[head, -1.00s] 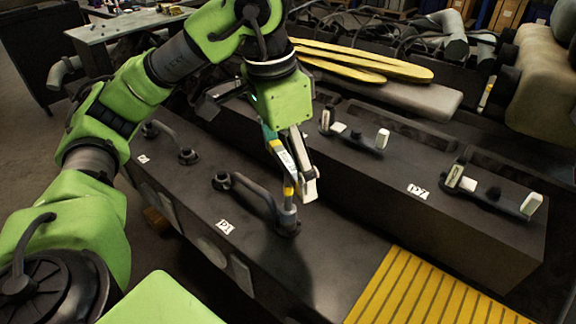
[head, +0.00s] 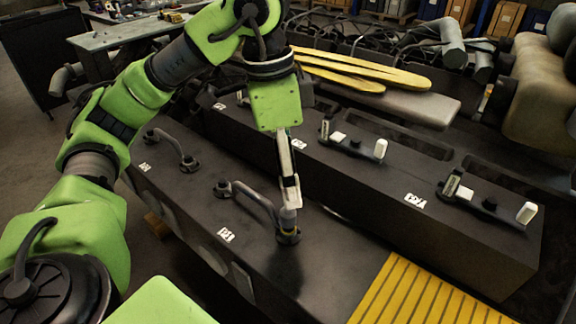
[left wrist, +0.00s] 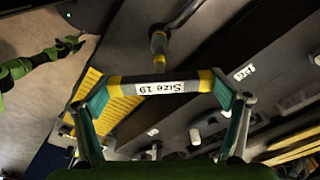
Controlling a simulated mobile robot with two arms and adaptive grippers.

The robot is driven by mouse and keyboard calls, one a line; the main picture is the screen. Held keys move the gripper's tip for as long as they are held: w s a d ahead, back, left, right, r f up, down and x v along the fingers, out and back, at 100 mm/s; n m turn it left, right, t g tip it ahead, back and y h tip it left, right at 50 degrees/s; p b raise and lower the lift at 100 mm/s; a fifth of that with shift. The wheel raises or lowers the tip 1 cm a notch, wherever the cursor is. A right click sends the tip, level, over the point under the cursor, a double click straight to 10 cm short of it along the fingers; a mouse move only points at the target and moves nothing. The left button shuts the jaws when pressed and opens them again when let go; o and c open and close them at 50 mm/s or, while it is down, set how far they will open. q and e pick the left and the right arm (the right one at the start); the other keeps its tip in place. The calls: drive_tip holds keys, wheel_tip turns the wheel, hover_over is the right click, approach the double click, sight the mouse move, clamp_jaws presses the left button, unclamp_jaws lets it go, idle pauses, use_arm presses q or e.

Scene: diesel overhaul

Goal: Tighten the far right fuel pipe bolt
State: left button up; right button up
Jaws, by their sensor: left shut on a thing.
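My left gripper (head: 289,185) is shut on a grey T-handled wrench with yellow bands, labelled "Size 19" (left wrist: 180,87). In the left wrist view its crossbar lies between the two teal fingers (left wrist: 165,105). Its stem (left wrist: 158,62) runs away from the crossbar toward the pipe end. In the head view the wrench's grey lower end (head: 288,213) stands upright over the far right fuel pipe bolt (head: 288,236). It appears to be on the bolt, but exact seating cannot be told. The curved fuel pipe (head: 253,198) runs left from there to another bolt (head: 222,188).
Another fuel pipe (head: 176,145) lies farther left on the dark engine block (head: 325,265). A raised block (head: 440,225) behind carries dark and white fittings. A yellow ribbed platform (head: 425,300) is at the front right. Long yellow pieces (head: 375,68) lie behind.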

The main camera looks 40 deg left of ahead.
use_arm(q)
drive_tip(key=n, duration=0.4)
drive_tip(key=shift+p, duration=0.3)
drive_tip(key=n+y+p, duration=0.1)
drive_tip(key=n, duration=0.3)
drive_tip(key=shift+n+t, duration=0.3)
drive_tip(key=shift+n, duration=0.1)
drive_tip(key=n+p, duration=0.2)
drive_tip(key=n, duration=0.2)
drive_tip(key=shift+r+n+y, duration=0.1)
drive_tip(key=shift+n+y, duration=0.2)
drive_tip(key=shift+n, duration=0.1)
drive_tip(key=n+p, duration=0.1)
drive_tip(key=n, duration=0.3)
drive_tip(key=shift+n+y+p, duration=0.3)
drive_tip(key=shift+n+p, duration=0.1)
drive_tip(key=n+p, duration=0.1)
drive_tip(key=n, duration=0.2)
drive_tip(key=n+g+p, duration=0.1)
drive_tip(key=n, duration=0.2)
drive_tip(key=shift+n+y, duration=0.3)
drive_tip(key=shift+n, duration=0.1)
drive_tip(key=n+p, duration=0.1)
drive_tip(key=n, duration=0.2)
drive_tip(key=shift+g, duration=0.3)
drive_tip(key=n, duration=0.4)
drive_tip(key=shift+g, duration=0.3)
drive_tip(key=shift+n, duration=0.5)
